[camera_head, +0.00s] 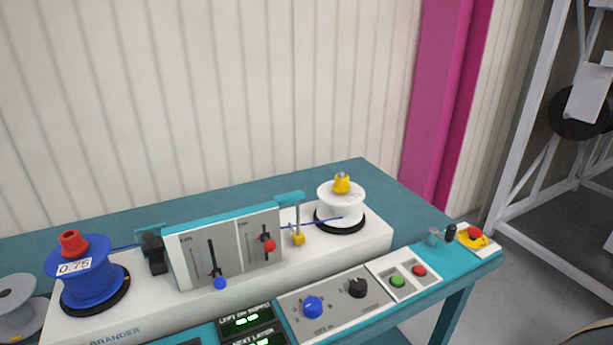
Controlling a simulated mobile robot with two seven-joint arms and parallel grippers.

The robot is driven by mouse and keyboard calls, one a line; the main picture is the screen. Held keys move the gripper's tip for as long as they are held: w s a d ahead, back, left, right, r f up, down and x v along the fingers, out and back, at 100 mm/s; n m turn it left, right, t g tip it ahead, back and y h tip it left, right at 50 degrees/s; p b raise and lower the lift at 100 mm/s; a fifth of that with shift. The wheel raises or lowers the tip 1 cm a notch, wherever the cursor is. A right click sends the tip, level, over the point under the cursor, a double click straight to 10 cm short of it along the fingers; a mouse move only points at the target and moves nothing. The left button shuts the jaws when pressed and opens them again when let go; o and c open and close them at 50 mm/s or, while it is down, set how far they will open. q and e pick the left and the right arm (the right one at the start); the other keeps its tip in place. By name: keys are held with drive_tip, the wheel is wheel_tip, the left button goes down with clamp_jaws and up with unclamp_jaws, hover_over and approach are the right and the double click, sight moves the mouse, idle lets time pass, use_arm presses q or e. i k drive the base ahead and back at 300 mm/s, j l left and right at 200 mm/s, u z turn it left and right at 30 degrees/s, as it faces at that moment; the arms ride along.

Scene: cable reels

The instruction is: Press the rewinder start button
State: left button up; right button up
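The rewinder (345,250) is a long white machine on a teal bench. A small light panel (384,274) at the right of its front controls carries a green button (398,281) on the left and a red button (419,270) on the right. No label naming the start button is readable. A blue reel (88,283) marked 0.75 with a red cap stands at the left end. A white reel (340,206) with a yellow cap stands at the right end. A blue cable runs between them. Neither of my grippers shows in this view.
A red mushroom button on a yellow base (473,236) sits at the bench's right corner. Beside the two buttons are a blue knob (313,307), a black knob (357,287) and green displays (246,321). A grey reel (17,307) stands far left. A white rack (545,130) stands right.

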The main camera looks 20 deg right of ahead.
sight(397, 281)
drive_tip(key=z, duration=1.4)
